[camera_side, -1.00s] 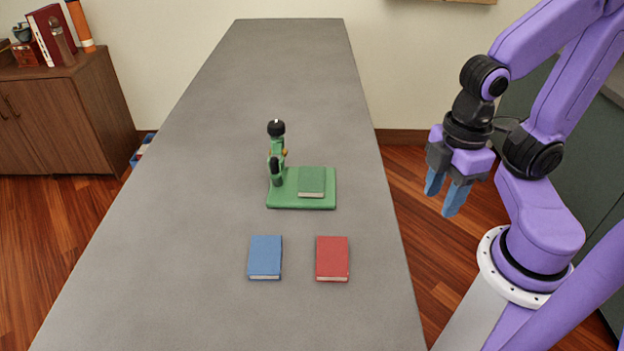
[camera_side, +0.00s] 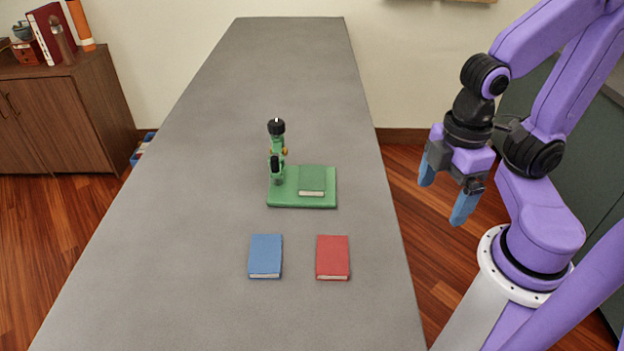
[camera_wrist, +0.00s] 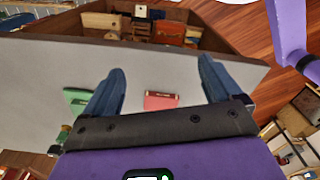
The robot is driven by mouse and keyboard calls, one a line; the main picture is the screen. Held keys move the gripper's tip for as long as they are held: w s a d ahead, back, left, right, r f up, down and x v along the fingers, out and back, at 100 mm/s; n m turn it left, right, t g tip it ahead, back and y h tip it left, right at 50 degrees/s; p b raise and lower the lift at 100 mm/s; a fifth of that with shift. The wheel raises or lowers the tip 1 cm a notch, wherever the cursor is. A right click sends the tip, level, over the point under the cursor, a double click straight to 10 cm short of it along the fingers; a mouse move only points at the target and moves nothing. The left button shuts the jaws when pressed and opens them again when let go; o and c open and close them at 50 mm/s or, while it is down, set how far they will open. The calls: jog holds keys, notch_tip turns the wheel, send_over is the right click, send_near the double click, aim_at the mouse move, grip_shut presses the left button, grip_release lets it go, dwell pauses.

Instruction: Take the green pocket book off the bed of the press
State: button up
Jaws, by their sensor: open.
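The green pocket book (camera_side: 312,181) lies flat on the right part of the green bed (camera_side: 285,199) of the press, its pale page edge facing the camera. The press's green upright (camera_side: 278,150), topped by a black knob, stands at the bed's left. My gripper (camera_side: 444,200) is open and empty, off the table's right edge, well right of the press and apart from everything. In the wrist view my open fingers (camera_wrist: 162,75) point over the table. A green thing there (camera_wrist: 76,98) is partly hidden by the left finger; I cannot tell if it is book or bed.
A blue book (camera_side: 265,256) and a red book (camera_side: 332,257) lie flat on the grey table (camera_side: 180,260) in front of the press. The red book also shows between my fingers in the wrist view (camera_wrist: 160,101). The table behind and left of the press is clear.

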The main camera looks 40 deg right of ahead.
jog(key=n+t+h, duration=0.9)
jog(key=n+h, duration=0.1)
jog(key=n, duration=0.4)
send_near(312, 185)
jog(key=x, duration=0.4)
jog(key=shift+w+a+f, duration=0.15)
jog(key=shift+x, duration=2.6)
jog(key=shift+c, duration=0.2)
jog(key=shift+d, duration=0.2)
jog(key=c, duration=1)
